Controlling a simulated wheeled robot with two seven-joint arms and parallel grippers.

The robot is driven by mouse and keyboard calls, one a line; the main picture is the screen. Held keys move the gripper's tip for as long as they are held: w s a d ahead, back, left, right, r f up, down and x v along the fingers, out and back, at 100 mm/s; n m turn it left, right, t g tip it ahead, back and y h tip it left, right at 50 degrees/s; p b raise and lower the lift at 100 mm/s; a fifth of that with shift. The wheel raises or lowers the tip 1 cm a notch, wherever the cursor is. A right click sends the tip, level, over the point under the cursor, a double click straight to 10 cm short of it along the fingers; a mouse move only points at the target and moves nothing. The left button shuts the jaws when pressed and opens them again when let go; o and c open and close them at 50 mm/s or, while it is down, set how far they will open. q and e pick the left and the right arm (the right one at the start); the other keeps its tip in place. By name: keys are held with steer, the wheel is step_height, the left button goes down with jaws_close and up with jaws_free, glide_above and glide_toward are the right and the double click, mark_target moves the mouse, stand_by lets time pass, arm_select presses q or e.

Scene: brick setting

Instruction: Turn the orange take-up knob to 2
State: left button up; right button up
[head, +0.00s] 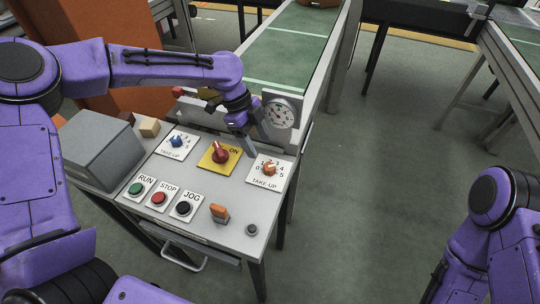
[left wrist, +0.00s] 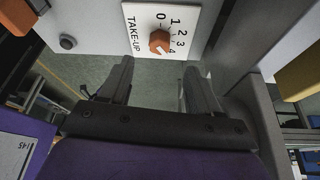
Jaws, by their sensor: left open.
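The orange take-up knob (head: 269,169) sits on a white plate marked 0 to 5 at the right side of the grey control panel. It also shows in the left wrist view (left wrist: 160,41), beyond and between my fingertips. I cannot tell exactly which number it points to. My left gripper (head: 258,143) is open and empty, just behind the knob's plate in the head view. In the left wrist view its two fingers (left wrist: 158,70) stand wide apart, clear of the knob. My right arm shows at the right edge; its gripper is out of sight.
A blue take-up knob (head: 177,142) and a red knob on a yellow plate (head: 220,154) are left of the orange one. RUN, STOP and JOG buttons (head: 158,198) and an orange switch (head: 220,212) lie nearer. A round gauge (head: 279,114) stands behind, beside my left gripper.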

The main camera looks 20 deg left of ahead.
mark_target(269, 166)
arm_select(q)
steer(key=x, duration=0.8)
steer(key=shift+w, duration=0.1)
steer(key=shift+d+f, duration=0.1)
steer(key=shift+s, duration=0.25)
steer(key=shift+w+p, duration=0.1)
steer(key=shift+p, duration=0.2)
steer(key=c, duration=1.1)
